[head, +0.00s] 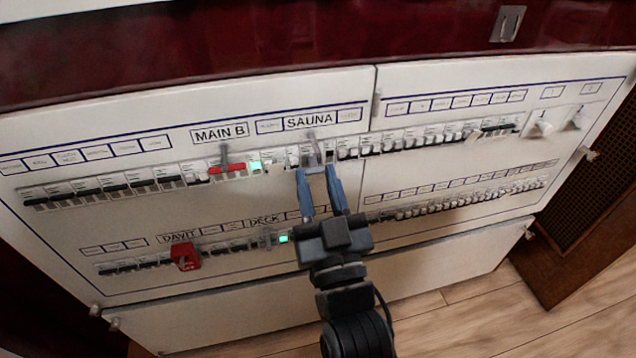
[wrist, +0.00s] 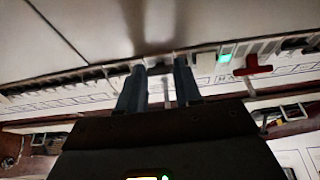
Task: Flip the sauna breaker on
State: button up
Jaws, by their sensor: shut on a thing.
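The sauna breaker (head: 312,148) is a grey lever piece in the upper row, under the SAUNA label (head: 308,121) on the white panel. My gripper (head: 316,171) is at this breaker from below, with its two blue-grey fingers on either side of the lever, shut on it. In the wrist view my gripper (wrist: 160,70) shows its fingers a little apart, with a pale grey part (wrist: 167,92) between them. The fingers partly hide the breaker, and its exact position is hard to tell.
A red MAIN B breaker (head: 227,169) and a lit green indicator (head: 255,167) are to the left in the same row. A red DAVIT handle (head: 185,257) and another green light (head: 284,239) are in the lower row. Several small breakers crowd both sides.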

jog(key=c, duration=0.3)
jog(key=shift+c, duration=0.2)
jog(key=shift+r, duration=0.15)
